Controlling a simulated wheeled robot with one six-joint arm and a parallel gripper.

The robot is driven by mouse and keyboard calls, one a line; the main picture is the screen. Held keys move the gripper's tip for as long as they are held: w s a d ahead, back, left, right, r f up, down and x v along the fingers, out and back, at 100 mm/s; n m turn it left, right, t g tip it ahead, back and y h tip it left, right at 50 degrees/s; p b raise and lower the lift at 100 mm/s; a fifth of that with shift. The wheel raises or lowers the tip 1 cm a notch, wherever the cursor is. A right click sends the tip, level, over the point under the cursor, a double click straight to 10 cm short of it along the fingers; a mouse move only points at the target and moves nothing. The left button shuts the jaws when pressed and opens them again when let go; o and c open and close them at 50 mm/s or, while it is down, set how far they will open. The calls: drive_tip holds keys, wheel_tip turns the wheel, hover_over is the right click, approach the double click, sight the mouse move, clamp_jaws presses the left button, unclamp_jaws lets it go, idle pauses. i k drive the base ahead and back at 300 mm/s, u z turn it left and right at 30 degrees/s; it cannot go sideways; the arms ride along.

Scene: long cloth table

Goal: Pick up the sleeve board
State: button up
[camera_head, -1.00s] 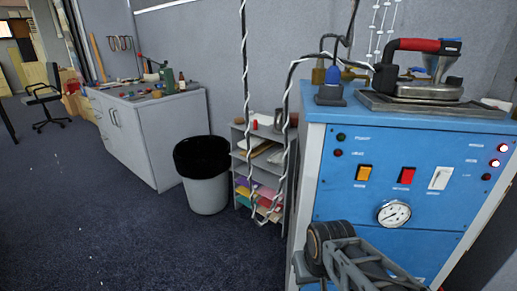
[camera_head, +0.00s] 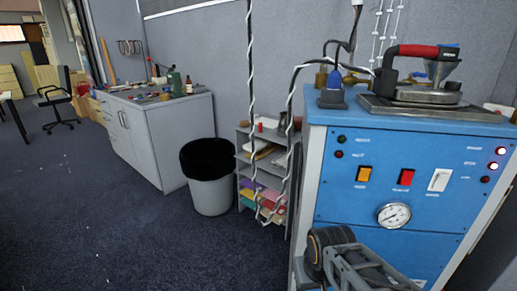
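I cannot make out a sleeve board in this view. Part of my own arm (camera_head: 352,262) shows at the bottom, in front of the blue steam station (camera_head: 345,215). My gripper is not visible, so I cannot tell what it holds. The long cloth table is not recognisable here either.
An iron (camera_head: 425,78) rests on a dark plate on the blue station, close at right. A low shelf (camera_head: 243,170) and a grey bin (camera_head: 210,190) stand left of it. A grey cabinet (camera_head: 143,148) with tools stands further left. Dark carpet (camera_head: 90,225) is open at left.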

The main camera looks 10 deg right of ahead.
sight(264, 147)
drive_tip(key=z, duration=0.2)
drive_tip(key=k, duration=0.3)
drive_tip(key=u, duration=1.35)
drive_tip(key=i, duration=1.75)
drive_tip(key=z, duration=1.15)
drive_tip(key=i, duration=0.75)
drive_tip(key=z, duration=0.55)
drive_tip(key=i, duration=0.45)
